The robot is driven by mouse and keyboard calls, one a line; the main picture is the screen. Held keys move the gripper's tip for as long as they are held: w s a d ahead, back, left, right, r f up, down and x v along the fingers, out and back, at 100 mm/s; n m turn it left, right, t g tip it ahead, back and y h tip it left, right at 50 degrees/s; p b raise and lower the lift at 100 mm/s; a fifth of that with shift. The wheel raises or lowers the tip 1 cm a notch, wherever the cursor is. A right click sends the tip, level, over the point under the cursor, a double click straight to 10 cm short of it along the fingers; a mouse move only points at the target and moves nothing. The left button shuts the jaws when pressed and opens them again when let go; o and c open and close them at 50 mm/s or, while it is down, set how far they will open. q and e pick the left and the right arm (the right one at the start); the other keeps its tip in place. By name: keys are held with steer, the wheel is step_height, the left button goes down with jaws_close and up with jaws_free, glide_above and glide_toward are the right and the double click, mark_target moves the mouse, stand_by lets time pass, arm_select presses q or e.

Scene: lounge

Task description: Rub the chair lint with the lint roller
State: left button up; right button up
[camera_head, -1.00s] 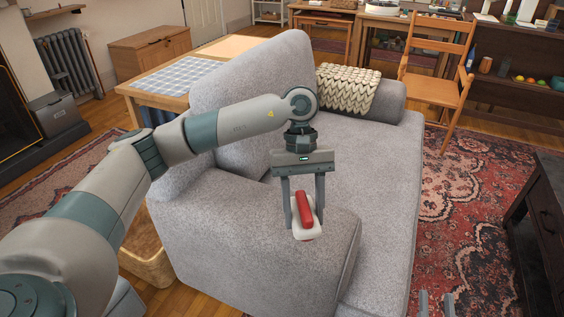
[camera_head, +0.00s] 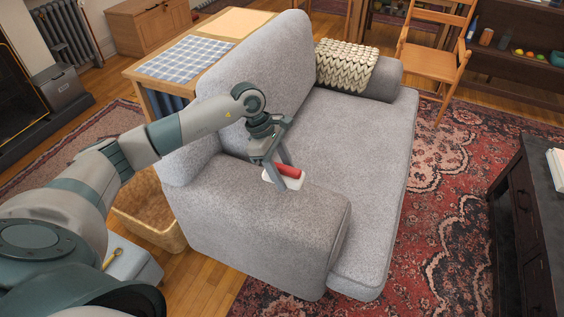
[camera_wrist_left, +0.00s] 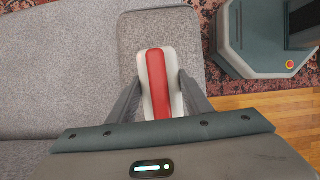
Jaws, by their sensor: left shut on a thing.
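My left gripper (camera_head: 273,173) is shut on the lint roller (camera_head: 288,171), a white block with a red strip along its top. The roller is over the near armrest (camera_head: 265,215) of the grey upholstered chair (camera_head: 345,170); I cannot tell whether it touches the fabric. In the left wrist view the lint roller (camera_wrist_left: 158,83) sits between the two fingers, with the armrest (camera_wrist_left: 160,30) beyond it. No separate lint is clear on the speckled grey fabric. My right gripper is not in view.
A knitted blanket (camera_head: 345,65) hangs over the far armrest. A wooden table (camera_head: 200,55) stands behind the backrest, a wicker basket (camera_head: 150,215) at left, and a dark cabinet (camera_head: 520,210) at right. A wooden chair (camera_head: 435,60) is at back right. Patterned rug (camera_head: 445,190) lies open between.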

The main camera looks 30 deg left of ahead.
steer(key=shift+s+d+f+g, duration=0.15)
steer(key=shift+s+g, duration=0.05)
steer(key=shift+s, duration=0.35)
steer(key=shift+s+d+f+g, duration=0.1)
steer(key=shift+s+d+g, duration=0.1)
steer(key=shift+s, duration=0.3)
